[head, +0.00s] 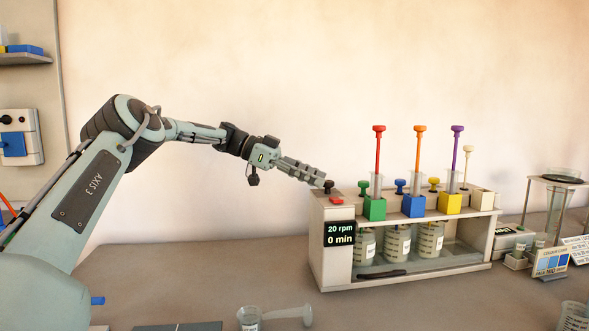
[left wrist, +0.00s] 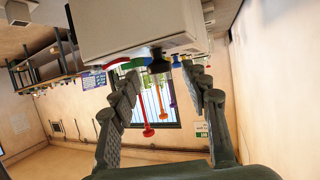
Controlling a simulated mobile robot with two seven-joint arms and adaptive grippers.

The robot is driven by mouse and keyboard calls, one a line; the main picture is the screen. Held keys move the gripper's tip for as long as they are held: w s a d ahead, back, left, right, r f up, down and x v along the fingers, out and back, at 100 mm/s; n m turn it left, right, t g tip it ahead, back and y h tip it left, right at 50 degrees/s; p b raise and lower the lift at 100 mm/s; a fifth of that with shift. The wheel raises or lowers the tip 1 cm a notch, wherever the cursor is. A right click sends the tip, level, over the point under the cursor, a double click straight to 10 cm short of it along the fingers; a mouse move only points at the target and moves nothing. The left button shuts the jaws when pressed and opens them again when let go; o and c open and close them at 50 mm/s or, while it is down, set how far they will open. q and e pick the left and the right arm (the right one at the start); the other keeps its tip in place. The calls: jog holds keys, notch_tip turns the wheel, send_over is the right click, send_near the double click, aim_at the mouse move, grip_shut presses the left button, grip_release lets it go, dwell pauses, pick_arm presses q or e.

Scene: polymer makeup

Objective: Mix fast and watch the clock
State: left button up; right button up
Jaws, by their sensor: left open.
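The pale mixing machine (head: 405,212) stands on the bench at centre right. Its display (head: 340,234) reads 20 rpm and 0 min. A black knob (head: 331,186) and a red button (head: 336,199) sit on its left end. My left gripper (head: 319,178) is right by the knob. In the left wrist view, the open fingers (left wrist: 168,84) point at the machine, with the black knob (left wrist: 159,62) ahead between their tips and the red button (left wrist: 117,64) to one side. Touch cannot be told. Several jars (head: 397,243) stand inside. My right gripper is out of view.
Red (head: 377,150), orange (head: 419,150) and purple (head: 455,152) rods rise above green, blue and yellow blocks. A colour card (head: 551,262) and stand are at right. The left bench is mostly clear.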

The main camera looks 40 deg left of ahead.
pick_arm(q)
jog(key=v, duration=1)
jog(key=shift+s+a, duration=0.2)
jog(key=shift+a, duration=0.05)
jog(key=shift+o, duration=0.3)
jog(key=shift+r, duration=0.15)
